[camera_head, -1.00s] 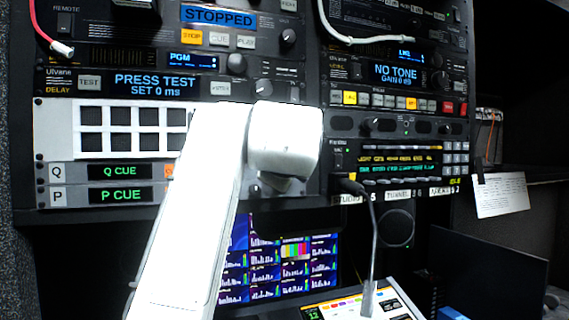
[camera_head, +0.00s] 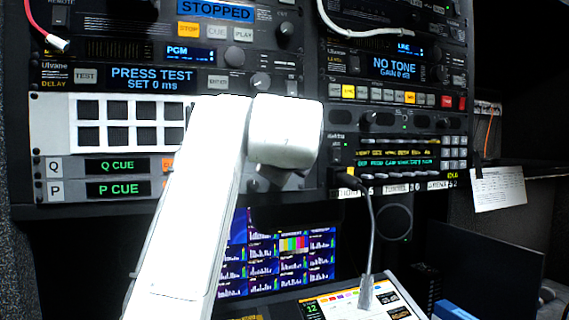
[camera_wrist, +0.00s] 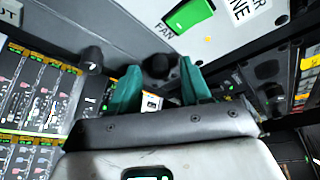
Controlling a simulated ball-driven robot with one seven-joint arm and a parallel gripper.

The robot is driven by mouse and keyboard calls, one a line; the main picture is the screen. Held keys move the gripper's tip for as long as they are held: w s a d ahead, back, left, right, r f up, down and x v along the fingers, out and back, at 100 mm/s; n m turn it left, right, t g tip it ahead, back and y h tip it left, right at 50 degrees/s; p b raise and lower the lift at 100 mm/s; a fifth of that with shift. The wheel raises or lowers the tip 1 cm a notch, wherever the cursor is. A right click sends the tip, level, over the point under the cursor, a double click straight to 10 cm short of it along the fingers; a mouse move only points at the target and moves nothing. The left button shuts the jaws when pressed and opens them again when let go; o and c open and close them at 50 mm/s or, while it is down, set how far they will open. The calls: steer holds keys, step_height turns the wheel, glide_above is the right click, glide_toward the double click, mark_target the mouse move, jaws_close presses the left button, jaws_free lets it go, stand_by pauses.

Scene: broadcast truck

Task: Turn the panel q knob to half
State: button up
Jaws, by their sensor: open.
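The Q panel row (camera_head: 54,166) lies at the left of the rack in the head view, with a green "Q CUE" display (camera_head: 117,165) and an orange button partly behind my arm. The right part of this row is hidden by my white arm, and I see no knob on it there. In the wrist view my gripper (camera_wrist: 159,70) is open, with two teal fingers apart. A dark round knob (camera_wrist: 158,63) shows between and just beyond the fingertips. I cannot tell whether they touch it, or read a label naming it as panel q.
A green switch (camera_wrist: 189,15) marked FAN is above. The P panel row (camera_head: 54,189) is below Q.

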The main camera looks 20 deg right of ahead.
steer(key=b+v, duration=0.3)
steer(key=v, duration=0.7)
steer(key=shift+s, duration=0.35)
steer(key=shift+a, duration=0.1)
